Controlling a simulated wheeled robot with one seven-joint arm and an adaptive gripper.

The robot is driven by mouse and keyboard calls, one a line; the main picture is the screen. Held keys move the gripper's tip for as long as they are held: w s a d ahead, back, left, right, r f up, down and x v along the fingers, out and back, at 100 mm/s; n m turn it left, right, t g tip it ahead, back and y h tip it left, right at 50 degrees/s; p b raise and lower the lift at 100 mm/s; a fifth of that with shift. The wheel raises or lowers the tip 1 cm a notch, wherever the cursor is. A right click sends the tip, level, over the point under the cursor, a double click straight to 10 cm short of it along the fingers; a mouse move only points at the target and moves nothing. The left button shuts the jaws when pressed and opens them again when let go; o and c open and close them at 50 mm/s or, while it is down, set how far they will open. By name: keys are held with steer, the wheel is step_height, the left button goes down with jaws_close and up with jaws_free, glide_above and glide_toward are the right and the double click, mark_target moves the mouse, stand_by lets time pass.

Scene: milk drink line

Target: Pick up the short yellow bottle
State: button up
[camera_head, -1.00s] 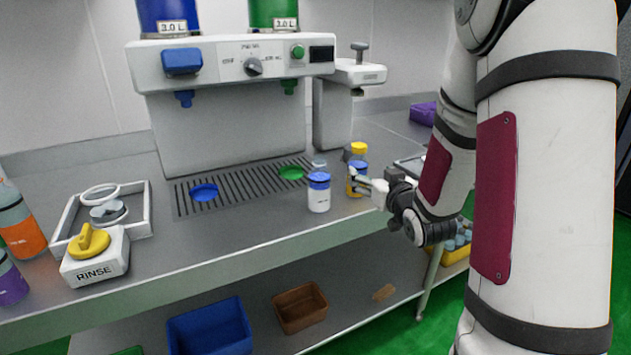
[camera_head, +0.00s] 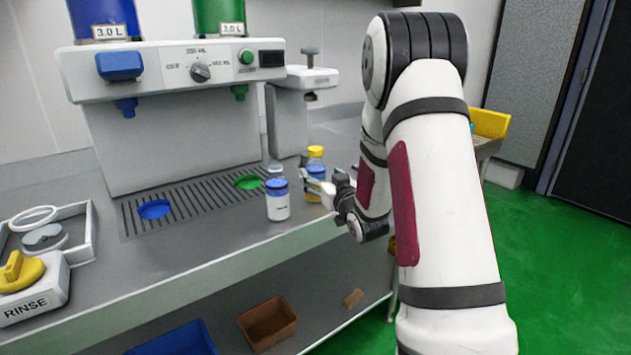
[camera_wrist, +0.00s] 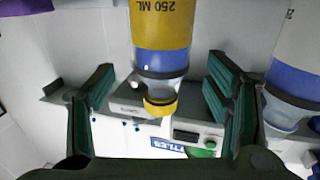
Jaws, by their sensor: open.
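The short yellow bottle (camera_head: 314,197) stands on the counter near its front edge, right of centre in the head view. It has a yellow body and a blue upper band; a yellow cap shows above it. In the wrist view the yellow bottle (camera_wrist: 162,25), marked 250 ML, appears cap-down between my fingers. My gripper (camera_head: 320,186) is open at the bottle, partly covering it in the head view. In the wrist view the open fingers (camera_wrist: 160,92) are on both sides with gaps. No grip shows.
A white bottle with a blue top (camera_head: 278,205) stands close on the left; it also shows in the wrist view (camera_wrist: 300,50). The dispenser (camera_head: 180,120) stands behind, over a drip grate (camera_head: 190,204). A rinse unit (camera_head: 30,295) is far left. Bins lie on the lower shelf.

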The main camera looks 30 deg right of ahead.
steer(key=shift+x, duration=2.4)
steer(key=shift+a+r, duration=0.1)
steer(key=c, duration=1.5)
